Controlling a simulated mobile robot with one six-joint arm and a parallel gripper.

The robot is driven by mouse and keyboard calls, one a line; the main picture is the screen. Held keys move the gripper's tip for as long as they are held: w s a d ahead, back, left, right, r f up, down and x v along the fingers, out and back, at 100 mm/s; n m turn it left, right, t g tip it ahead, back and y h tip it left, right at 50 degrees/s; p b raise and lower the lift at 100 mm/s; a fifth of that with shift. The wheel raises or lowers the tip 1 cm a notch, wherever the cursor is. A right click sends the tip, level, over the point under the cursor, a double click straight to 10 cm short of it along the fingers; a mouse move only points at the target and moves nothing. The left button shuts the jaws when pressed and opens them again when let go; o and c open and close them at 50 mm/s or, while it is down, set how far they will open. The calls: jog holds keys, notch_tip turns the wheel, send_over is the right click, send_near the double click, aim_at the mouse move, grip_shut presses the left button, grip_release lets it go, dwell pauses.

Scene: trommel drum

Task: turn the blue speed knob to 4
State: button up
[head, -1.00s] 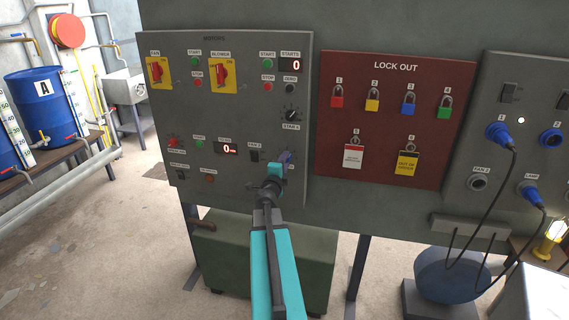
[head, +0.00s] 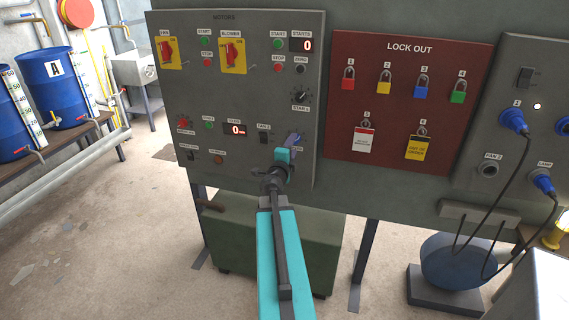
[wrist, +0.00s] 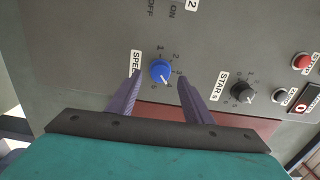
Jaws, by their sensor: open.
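The blue speed knob (wrist: 160,71) shows in the wrist view on the grey panel, inside a ring of small numbers. Its white mark points to the lower right, on the side of the 3 and 4; the exact number is hard to read. My gripper (wrist: 160,80) is open, with one purple finger on the knob's left and one on its right. I see gaps beside the knob, and cannot tell how deep the fingertips reach. In the head view my gripper (head: 293,140) is at the lower right of the motors panel (head: 235,100) and hides the knob.
A black star knob (wrist: 243,91) sits to the right in the wrist view, with red (wrist: 302,62) and black buttons beyond. In the head view a red lock-out board (head: 400,60) with several padlocks hangs to the right. A green box (head: 230,240) stands below the panel.

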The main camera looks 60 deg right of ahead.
jog(key=p+v, duration=0.6)
jog(key=shift+r, duration=0.15)
dwell(0.4)
jog(key=p, duration=0.2)
jog(key=a+p, duration=0.1)
jog(key=p, duration=0.1)
jog(key=shift+s+p, duration=0.2)
jog(key=shift+p, duration=0.1)
jog(key=a+p, duration=0.1)
jog(key=p, duration=0.3)
jog(key=shift+s+a, duration=0.15)
jog(key=shift+a, duration=0.05)
jog(key=shift+p+v, duration=1.4)
jog(key=shift+p, duration=0.15)
